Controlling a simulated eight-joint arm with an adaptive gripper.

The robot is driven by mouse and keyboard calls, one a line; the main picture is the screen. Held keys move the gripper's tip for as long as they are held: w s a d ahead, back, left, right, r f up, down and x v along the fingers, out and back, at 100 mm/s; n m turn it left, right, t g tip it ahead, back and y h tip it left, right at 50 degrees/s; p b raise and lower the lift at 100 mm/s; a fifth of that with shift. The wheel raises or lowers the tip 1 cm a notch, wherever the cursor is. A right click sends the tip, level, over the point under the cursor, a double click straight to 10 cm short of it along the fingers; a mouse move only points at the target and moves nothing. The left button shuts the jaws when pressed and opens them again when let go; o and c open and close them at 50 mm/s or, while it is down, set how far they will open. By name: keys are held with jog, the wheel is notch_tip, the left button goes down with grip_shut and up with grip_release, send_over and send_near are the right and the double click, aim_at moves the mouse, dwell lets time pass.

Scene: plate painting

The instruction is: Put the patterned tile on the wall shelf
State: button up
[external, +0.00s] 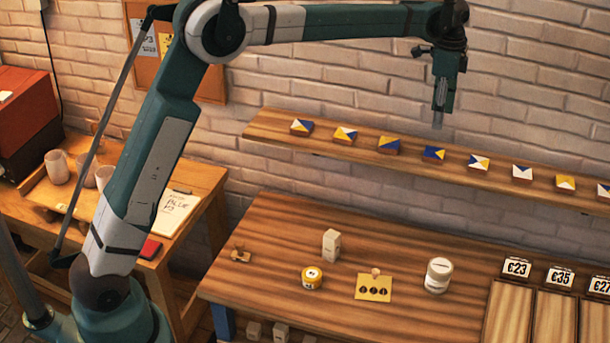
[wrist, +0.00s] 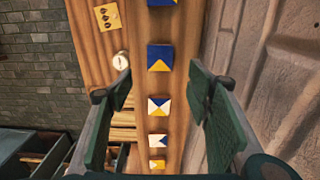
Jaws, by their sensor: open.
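Several small square tiles with blue, yellow and white triangles stand in a row on the wooden wall shelf (external: 270,122). Among them are a blue-and-yellow tile (external: 389,144), a mostly blue tile (external: 433,153) and a white-and-yellow tile (external: 478,162). I cannot tell which one is the task's tile. My gripper (external: 439,118) is open and empty, pointing down above the shelf. In the wrist view my open fingers (wrist: 160,78) lie either side of the shelf (wrist: 160,30), with a blue-and-yellow tile (wrist: 160,57) between and below them.
Below the shelf, a workbench (external: 265,235) holds a white block (external: 331,244), a yellow tin (external: 312,277), a yellow card (external: 373,288), a white jar (external: 438,275) and price-tagged bins (external: 516,268). The brick wall (external: 540,90) is close behind the shelf. A side table with cups (external: 56,167) stands left.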

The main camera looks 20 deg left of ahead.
jog(key=s+a+r+n+t, duration=0.1)
jog(key=s+a+r+n, duration=0.25)
jog(key=a, duration=0.85)
jog(key=s+a+r+n+t+h, duration=0.1)
jog(key=s+a+r+n, duration=0.2)
jog(key=a, duration=0.8)
jog(key=s+a+r+n+t, duration=0.1)
jog(key=s+a+r+n, duration=0.3)
jog(key=a, duration=0.8)
jog(key=s+a+f+n+t, duration=0.1)
jog(key=s+a+f+n, duration=0.1)
jog(key=s+a+f, duration=0.2)
jog(key=s+a+f+n+t, duration=0.1)
jog(key=s+a+f+n, duration=0.2)
jog(key=s+a, duration=0.8)
jog(key=s+a+f+n+t+y, duration=0.1)
jog(key=s+a+f+n+t, duration=0.1)
jog(key=s+a+f, duration=0.5)
jog(key=s+a, duration=0.1)
jog(key=s, duration=0.3)
jog(key=shift+a+f, duration=0.2)
